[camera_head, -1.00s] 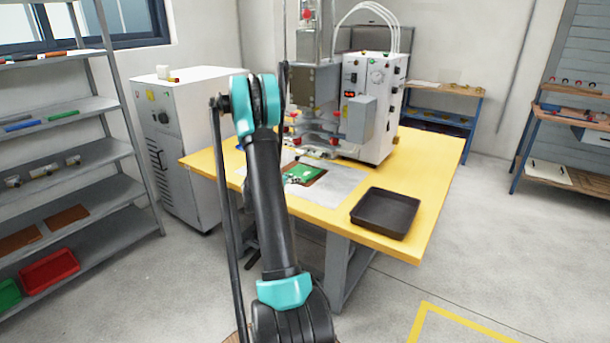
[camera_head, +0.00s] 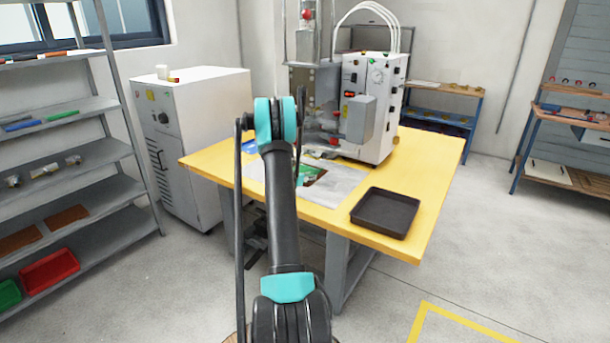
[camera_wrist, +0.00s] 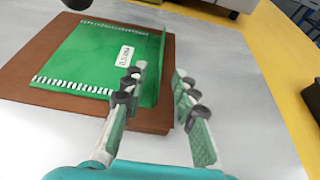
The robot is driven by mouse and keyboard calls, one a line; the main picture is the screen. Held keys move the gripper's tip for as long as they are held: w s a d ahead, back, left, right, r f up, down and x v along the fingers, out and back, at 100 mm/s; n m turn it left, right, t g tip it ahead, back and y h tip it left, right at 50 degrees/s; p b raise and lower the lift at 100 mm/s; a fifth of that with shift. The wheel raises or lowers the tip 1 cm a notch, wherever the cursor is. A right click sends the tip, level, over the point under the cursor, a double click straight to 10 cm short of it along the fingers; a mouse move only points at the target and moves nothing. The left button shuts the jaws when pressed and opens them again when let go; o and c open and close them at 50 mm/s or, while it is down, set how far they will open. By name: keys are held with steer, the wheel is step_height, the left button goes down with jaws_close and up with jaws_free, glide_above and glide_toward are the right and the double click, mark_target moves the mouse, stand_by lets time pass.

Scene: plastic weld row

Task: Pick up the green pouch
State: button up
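The green pouch (camera_wrist: 85,58) lies on a brown mat (camera_wrist: 155,117) in the wrist view, with a small white label and white stitch-like edges. Its right edge stands up as a flap. My gripper (camera_wrist: 160,80) is open, its two fingers apart. The left finger overlaps the pouch near the raised edge in the picture, and the right finger is to the right of that edge. I cannot tell whether either finger touches it. In the head view, the pouch (camera_head: 308,175) is partly hidden behind my arm.
A black tray (camera_head: 385,212) sits on the yellow table (camera_head: 425,190) at the right. A white welding machine (camera_head: 375,95) stands at the back. A grey sheet (camera_head: 335,190) lies under the mat. A shelf (camera_head: 85,160) and white cabinet (camera_head: 195,120) stand at the left.

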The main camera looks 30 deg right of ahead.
steer(key=shift+w+d+f, duration=0.25)
steer(key=shift+d, duration=0.2)
steer(key=shift+c, duration=0.4)
jaws_close()
steer(key=shift+r, duration=0.1)
